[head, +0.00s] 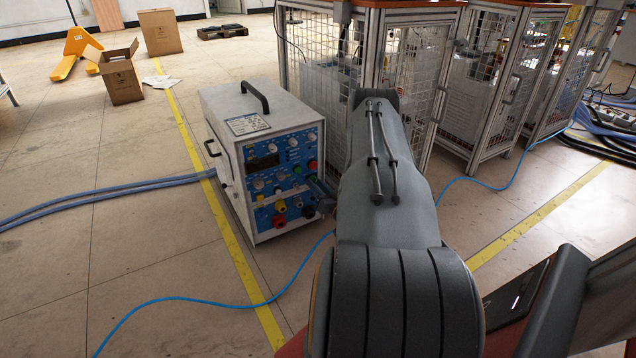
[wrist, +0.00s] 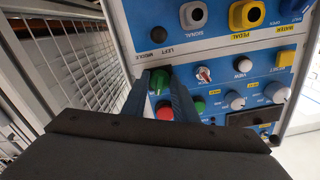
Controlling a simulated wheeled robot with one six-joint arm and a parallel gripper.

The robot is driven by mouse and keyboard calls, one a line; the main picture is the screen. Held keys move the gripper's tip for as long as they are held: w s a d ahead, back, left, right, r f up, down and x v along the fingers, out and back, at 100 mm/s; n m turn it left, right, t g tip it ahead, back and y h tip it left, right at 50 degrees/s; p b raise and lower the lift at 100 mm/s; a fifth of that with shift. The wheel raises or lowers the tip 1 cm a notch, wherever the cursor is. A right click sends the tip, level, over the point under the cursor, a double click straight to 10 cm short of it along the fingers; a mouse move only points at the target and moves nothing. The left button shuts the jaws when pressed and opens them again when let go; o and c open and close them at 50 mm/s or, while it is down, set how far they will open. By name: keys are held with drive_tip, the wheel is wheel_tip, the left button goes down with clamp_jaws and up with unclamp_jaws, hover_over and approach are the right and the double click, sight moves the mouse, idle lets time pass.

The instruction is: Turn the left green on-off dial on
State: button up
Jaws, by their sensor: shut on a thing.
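The heater's control panel (head: 283,180) is blue with many knobs and faces me in the head view. It appears upside down in the wrist view (wrist: 215,55). A green dial (wrist: 158,84) sits beside the printed words LEFT and MIDDLE, with a red knob (wrist: 165,111) close by. My gripper (wrist: 160,77) has one finger on each side of this green dial and is shut on it. Part of the dial is hidden by the fingers, and its exact setting cannot be read. Another green knob (wrist: 199,104) is just right of the fingers. In the head view my gripper (head: 322,193) is at the panel's right side.
The white heater box (head: 237,105) stands on the floor with a black handle on top. Wire-mesh cabinets (head: 330,75) stand close behind and right. Yellow (wrist: 248,14) and other sockets project from the panel. A blue cable (head: 190,299) crosses the floor; left is mostly clear.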

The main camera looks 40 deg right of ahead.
drive_tip(key=m+p, duration=0.1)
drive_tip(key=m, duration=0.3)
drive_tip(key=shift+m+p, duration=0.4)
idle(0.4)
drive_tip(key=o, duration=1)
drive_tip(key=p+v, duration=0.2)
drive_tip(key=v, duration=0.6)
drive_tip(key=shift+p, duration=0.35)
drive_tip(key=shift+w, duration=0.1)
